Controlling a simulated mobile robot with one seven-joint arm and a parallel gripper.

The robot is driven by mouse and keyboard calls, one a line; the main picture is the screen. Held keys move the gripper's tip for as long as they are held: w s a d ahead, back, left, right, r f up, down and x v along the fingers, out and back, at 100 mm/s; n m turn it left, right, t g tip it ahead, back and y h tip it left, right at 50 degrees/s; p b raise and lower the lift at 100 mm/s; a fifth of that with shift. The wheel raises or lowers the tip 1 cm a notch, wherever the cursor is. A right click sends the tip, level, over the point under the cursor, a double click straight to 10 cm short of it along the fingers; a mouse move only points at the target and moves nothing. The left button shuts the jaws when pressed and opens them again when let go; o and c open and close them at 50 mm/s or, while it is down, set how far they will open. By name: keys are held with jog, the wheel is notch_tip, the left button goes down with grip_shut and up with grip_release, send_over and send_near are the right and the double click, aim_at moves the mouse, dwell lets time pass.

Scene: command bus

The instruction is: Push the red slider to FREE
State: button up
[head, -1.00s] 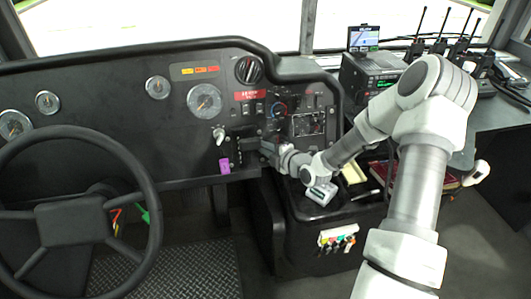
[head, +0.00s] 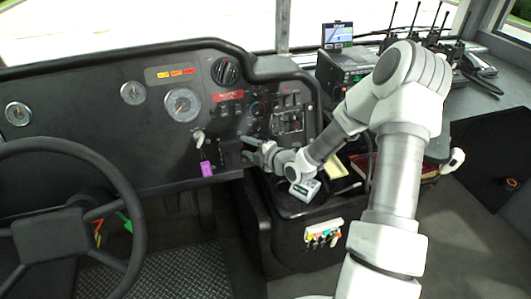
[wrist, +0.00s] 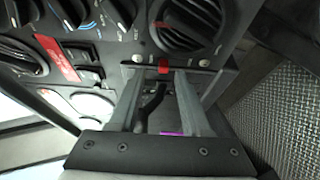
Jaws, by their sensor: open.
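My gripper (head: 247,147) is at the dashboard, right of the purple tag, in the head view. In the wrist view its two fingers (wrist: 160,76) are apart, with nothing gripped. A small red piece (wrist: 163,66), which looks like the red slider, shows beyond and between the fingertips. I cannot tell whether a finger touches it. A dark curved lever (wrist: 151,103) shows between the fingers lower down. No FREE marking is readable. The slider cannot be made out in the head view.
A purple tag (head: 207,168) hangs below the key, left of my gripper. The steering wheel (head: 60,235) stands left.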

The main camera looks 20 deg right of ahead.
jog(key=p+v, duration=0.2)
jog(key=v, duration=1.4)
jog(key=shift+r, duration=0.1)
notch_tip(320, 180, up, 11)
jog(key=s+d+m+g+h+p, duration=0.1)
jog(key=s+d+m+g+h, duration=0.1)
jog(key=m+g+h, duration=0.5)
jog(key=s+a+r+m+y, duration=0.1)
jog(key=s+a+r+m, duration=0.5)
jog(key=s, duration=0.4)
jog(key=s+a+r+m, duration=0.3)
jog(key=s+r+m, duration=0.1)
jog(key=s+m, duration=0.5)
notch_tip(320, 180, up, 15)
jog(key=p, duration=1.5)
jog(key=shift+n+g+p, duration=0.3)
jog(key=shift+n, duration=0.1)
